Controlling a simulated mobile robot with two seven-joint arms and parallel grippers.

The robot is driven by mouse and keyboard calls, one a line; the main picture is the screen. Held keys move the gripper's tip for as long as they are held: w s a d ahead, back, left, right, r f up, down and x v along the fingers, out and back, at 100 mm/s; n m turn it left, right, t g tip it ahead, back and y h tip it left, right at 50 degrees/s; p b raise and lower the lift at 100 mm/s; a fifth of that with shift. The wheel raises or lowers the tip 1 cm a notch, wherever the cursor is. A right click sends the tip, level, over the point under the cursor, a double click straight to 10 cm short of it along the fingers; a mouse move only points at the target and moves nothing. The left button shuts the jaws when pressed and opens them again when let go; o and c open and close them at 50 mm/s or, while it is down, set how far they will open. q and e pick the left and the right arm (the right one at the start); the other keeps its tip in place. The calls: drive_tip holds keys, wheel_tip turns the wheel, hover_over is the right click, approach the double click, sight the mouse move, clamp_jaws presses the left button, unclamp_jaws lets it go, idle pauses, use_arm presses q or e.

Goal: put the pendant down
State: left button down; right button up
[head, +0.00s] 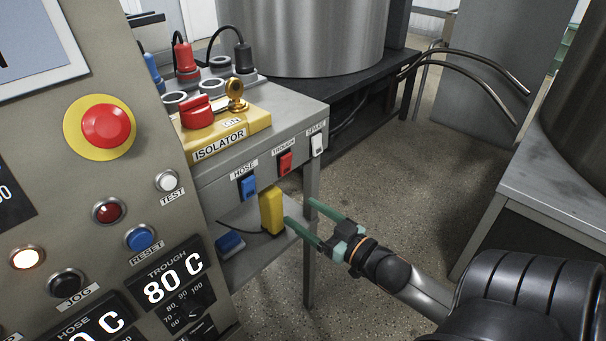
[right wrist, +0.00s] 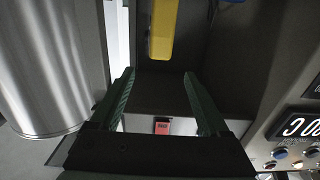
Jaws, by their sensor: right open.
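The pendant appears to be the yellow block (head: 271,211) standing at the lower shelf of the grey cart, below the switch panel. A thin dark cable runs left from near it. My right gripper (head: 298,210) is just right of the pendant, with its green fingers spread and nothing between them. In the right wrist view the yellow pendant (right wrist: 162,30) lies beyond the open fingertips of the right gripper (right wrist: 158,78), apart from them. I cannot tell whether the pendant's base touches the shelf. My left gripper is not in view.
The shelf (head: 258,254) also holds a blue item (head: 230,243). Above are blue, red and white switches and a yellow isolator box (head: 222,133). A control panel (head: 50,175) stands close on the left. A metal table (head: 550,185) is at right; open floor lies between.

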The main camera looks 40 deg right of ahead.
drive_tip(key=s+a+r+n+t+y, duration=0.2)
drive_tip(key=a+r+n+y, duration=0.35)
drive_tip(key=a+r, duration=0.65)
drive_tip(key=s+a+r+n+t+y, duration=0.2)
drive_tip(key=s+a+r+n+y, duration=0.4)
drive_tip(key=a+r, duration=0.5)
drive_tip(key=s+r+y, duration=0.1)
drive_tip(key=s+y, duration=0.1)
drive_tip(key=shift+s+r+y, duration=0.2)
drive_tip(key=shift+s+y, duration=0.15)
drive_tip(key=shift+f, duration=0.1)
